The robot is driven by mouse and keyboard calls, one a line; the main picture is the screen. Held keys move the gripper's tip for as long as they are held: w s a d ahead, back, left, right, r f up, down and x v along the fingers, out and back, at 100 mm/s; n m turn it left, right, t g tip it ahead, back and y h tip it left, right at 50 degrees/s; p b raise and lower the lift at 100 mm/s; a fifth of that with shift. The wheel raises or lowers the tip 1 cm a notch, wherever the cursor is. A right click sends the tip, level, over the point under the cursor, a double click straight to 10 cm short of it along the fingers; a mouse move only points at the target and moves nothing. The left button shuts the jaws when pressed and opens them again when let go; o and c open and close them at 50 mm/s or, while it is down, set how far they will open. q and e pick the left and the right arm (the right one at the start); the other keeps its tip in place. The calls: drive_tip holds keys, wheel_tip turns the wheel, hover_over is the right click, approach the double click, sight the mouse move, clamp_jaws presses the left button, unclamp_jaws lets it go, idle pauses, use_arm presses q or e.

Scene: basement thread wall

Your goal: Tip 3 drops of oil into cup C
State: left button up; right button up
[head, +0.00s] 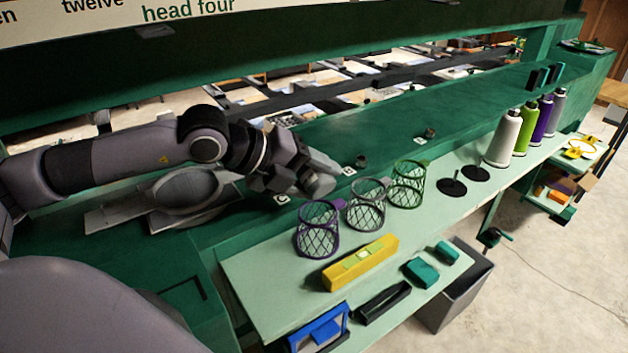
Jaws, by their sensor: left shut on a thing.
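My left gripper (296,178) reaches in from the left over the green machine bed, close to the white label C (281,199). It is shut on a small grey thing (320,186), partly hidden by the fingers; I cannot tell its full shape or whether oil is leaving it. Cup C is not clearly visible near its label, where the gripper blocks the view. A small dark cup (361,161) stands by label B (349,171). Another small dark cup (430,133) stands by label A (420,141). My right gripper is not in view.
A pale green shelf in front holds purple (318,229), grey (366,205) and green (407,184) mesh baskets, a yellow level (361,262) and two black discs. Several thread cones (502,138) stand at right. A grey oval frame (186,189) lies below my left arm.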

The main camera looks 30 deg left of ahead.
use_arm(q)
drive_tip(key=shift+d+r+m+t+y+b, duration=0.1)
drive_tip(key=shift+r+m+t+y+b, duration=0.3)
drive_tip(key=shift+r+m+y+b, duration=0.55)
drive_tip(key=shift+r+m+t+y+b, duration=0.45)
drive_tip(key=shift+r+y+b, duration=0.1)
drive_tip(key=shift+y, duration=0.5)
drive_tip(key=shift+r+y, duration=0.25)
drive_tip(key=shift+y, duration=0.05)
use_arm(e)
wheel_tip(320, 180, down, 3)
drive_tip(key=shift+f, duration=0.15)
